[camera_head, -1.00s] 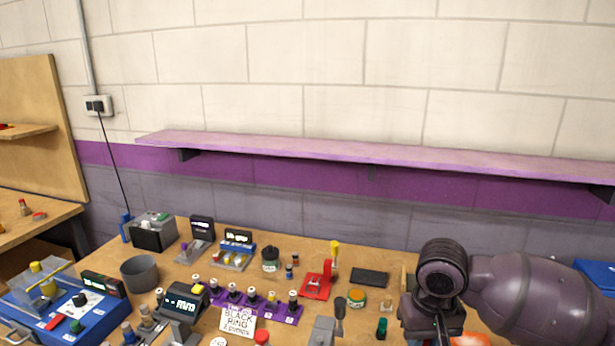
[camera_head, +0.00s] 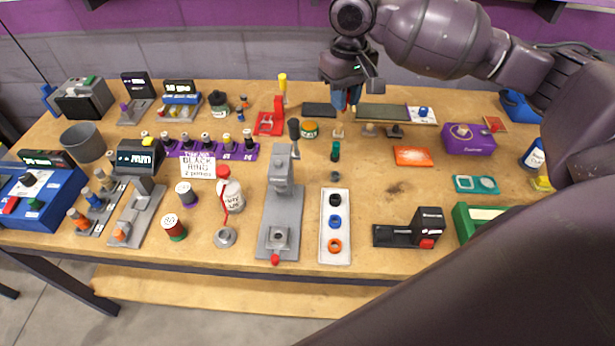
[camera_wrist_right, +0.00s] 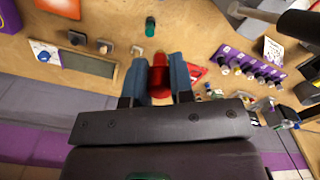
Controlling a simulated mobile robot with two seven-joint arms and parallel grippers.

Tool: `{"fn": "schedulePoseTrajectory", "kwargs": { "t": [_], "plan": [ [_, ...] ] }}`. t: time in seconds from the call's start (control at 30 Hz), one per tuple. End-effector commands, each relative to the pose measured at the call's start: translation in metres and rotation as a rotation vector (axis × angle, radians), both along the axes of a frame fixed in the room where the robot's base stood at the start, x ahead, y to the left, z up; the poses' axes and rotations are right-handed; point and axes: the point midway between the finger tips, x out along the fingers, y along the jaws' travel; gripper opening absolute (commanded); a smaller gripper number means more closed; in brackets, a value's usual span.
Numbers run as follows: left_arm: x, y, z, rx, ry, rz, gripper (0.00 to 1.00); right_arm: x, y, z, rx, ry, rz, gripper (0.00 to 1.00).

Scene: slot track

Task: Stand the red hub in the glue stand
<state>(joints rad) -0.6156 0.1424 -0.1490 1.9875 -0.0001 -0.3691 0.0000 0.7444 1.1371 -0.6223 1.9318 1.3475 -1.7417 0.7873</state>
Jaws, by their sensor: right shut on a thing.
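My right gripper (camera_head: 346,100) is above the back middle of the bench, fingers pointing down. In the right wrist view its blue fingers (camera_wrist_right: 160,88) are shut on the red hub (camera_wrist_right: 159,74), a small translucent red cylinder. In the head view the hub is mostly hidden between the fingers. Below lie a small pale fixture (camera_head: 338,131), two more small fixtures (camera_head: 370,130) and a green cylinder (camera_head: 335,150). I cannot tell which thing is the glue stand. My left gripper is out of view.
A grey press (camera_head: 281,215) and a white tray of rings (camera_head: 335,255) stand at the front. A purple box (camera_head: 468,138) stands right. A dark board (camera_head: 381,112) lies at the back. Bare wood shows right of the tray.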

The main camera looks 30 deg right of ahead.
Motion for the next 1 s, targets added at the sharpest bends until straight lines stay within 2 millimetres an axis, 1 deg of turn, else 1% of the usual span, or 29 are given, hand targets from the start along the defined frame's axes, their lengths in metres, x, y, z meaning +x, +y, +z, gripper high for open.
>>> {"fn": "schedulePoseTrajectory", "kwargs": {
  "t": [0.13, 0.23, 0.27, 0.43, 0.73, 0.8, 0.9, 1.0],
  "plan": [
    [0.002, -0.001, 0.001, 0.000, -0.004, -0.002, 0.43, -0.002, 0.001, -0.002, -0.001, 0.001, 0.067, 0.00],
    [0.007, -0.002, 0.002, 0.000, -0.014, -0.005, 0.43, -0.002, 0.001, -0.012, 0.000, 0.003, 0.081, 0.00],
    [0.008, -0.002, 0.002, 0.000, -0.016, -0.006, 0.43, -0.002, 0.001, -0.017, 0.000, 0.004, 0.081, 0.00],
    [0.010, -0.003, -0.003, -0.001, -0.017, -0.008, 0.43, -0.002, 0.001, -0.055, 0.000, 0.005, 0.080, 0.00],
    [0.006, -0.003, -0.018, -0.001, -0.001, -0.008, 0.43, -0.003, 0.001, -0.119, 0.000, 0.006, 0.080, 0.00],
    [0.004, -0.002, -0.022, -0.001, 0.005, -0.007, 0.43, -0.003, 0.001, -0.129, 0.000, 0.004, 0.080, 0.00],
    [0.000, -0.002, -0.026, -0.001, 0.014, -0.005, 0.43, -0.002, 0.001, -0.139, 0.000, 0.002, 0.080, 0.00],
    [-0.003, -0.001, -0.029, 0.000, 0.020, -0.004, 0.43, -0.002, 0.001, -0.144, -0.001, 0.001, 0.079, 0.00]
  ]
}}
